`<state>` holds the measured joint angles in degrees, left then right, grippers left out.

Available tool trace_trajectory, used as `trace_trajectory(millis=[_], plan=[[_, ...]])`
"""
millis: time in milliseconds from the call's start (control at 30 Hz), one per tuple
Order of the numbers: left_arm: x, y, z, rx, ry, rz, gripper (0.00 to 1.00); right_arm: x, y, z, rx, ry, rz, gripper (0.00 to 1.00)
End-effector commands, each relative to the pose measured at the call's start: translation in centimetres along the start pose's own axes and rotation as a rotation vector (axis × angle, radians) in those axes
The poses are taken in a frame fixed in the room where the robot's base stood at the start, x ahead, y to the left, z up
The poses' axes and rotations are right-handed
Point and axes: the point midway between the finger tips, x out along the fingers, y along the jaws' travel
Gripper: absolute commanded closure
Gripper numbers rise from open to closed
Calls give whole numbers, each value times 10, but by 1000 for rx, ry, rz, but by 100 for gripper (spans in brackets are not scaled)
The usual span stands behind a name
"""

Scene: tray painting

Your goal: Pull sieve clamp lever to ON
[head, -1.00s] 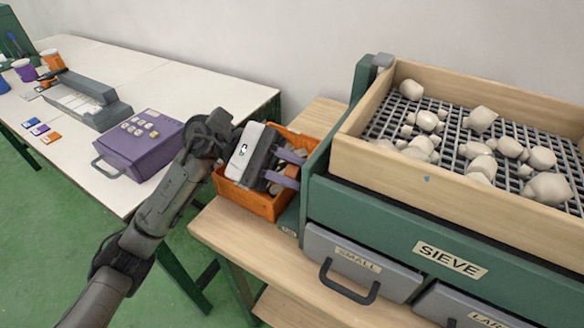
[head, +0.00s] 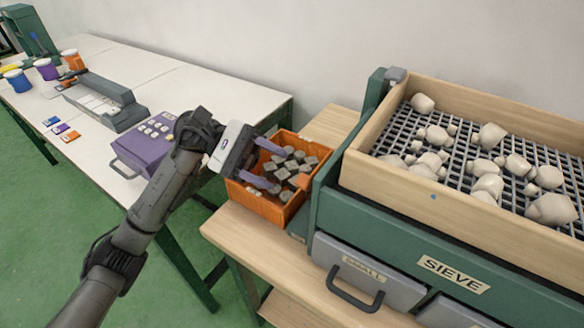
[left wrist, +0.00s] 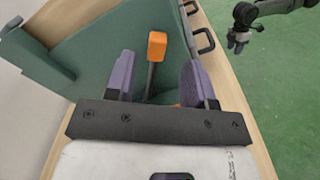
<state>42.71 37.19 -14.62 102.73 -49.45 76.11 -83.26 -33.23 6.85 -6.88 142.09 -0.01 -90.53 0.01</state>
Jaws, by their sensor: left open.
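The sieve (head: 405,225) is a green box on the right with a wooden frame on top. In the left wrist view, a lever with an orange grip (left wrist: 157,45) and a dark shaft stands against the sieve's green side panel (left wrist: 95,50). My right gripper (left wrist: 240,38) shows small in the left wrist view.
The orange crate (head: 262,208) holds several grey stones, close beside the sieve on the wooden bench (head: 240,235). Pale stones lie on the sieve's mesh. The drawer marked SMALL (head: 365,272) is shut. A purple device (head: 145,150) sits on the white table (head: 200,85).

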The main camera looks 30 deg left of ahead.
Motion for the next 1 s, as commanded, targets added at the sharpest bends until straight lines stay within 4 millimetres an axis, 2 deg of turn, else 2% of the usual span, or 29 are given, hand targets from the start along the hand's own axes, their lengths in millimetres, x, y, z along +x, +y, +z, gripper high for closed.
trace_trajectory(millis=[200,400,600,1000], plan=[[-39,1,1,-3,1,2,51,-12,2,-4,-5,-1,4,57],[-61,0,1,-1,0,-1,51,-17,2,-5,-5,-1,4,57],[-69,0,0,1,0,-1,51,-18,2,-6,-3,0,3,57],[-69,0,0,1,0,-1,51,-18,0,-6,3,0,-3,57]])
